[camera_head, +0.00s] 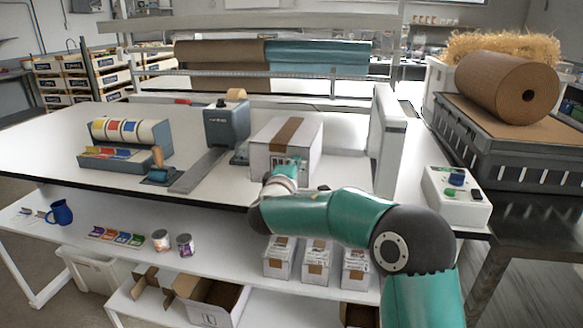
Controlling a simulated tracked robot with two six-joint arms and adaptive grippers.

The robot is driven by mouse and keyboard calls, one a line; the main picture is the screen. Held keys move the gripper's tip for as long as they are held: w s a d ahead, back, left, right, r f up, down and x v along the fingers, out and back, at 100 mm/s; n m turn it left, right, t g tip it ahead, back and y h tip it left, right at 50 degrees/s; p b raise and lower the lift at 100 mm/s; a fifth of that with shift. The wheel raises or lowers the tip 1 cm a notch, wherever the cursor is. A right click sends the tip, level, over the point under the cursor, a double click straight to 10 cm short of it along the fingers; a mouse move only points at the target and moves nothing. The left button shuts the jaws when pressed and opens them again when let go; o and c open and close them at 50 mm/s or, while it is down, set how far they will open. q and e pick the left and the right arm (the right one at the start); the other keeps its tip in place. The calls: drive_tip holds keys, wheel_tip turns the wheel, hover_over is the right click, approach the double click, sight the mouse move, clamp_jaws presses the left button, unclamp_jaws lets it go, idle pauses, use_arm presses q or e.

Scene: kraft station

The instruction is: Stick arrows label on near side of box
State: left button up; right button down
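The white box (270,152) stands on the white table, with a brown tape strip (287,134) over its top and down the near side. My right arm reaches in from the lower right, and its wrist ends right in front of the box's near side. My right gripper (284,169) is mostly hidden by the wrist, so its fingers are unclear. Small dark marks (291,159) show on the near side just above the wrist; I cannot tell whether they are an arrows label or print. A label holder with coloured rolls (129,131) stands at the left. My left gripper is not in view.
Table between box and panel is clear.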

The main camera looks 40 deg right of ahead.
drive_tip(key=c, duration=1.2)
unclamp_jaws()
drive_tip(key=shift+c, duration=0.2)
drive_tip(key=shift+a, duration=0.1)
drive_tip(key=shift+s+a+f+b, duration=0.15)
drive_tip(key=shift+s+a+b, duration=0.35)
drive_tip(key=shift+b, duration=0.3)
drive_tip(key=shift+b+v, duration=1)
drive_tip(key=shift+v, duration=0.5)
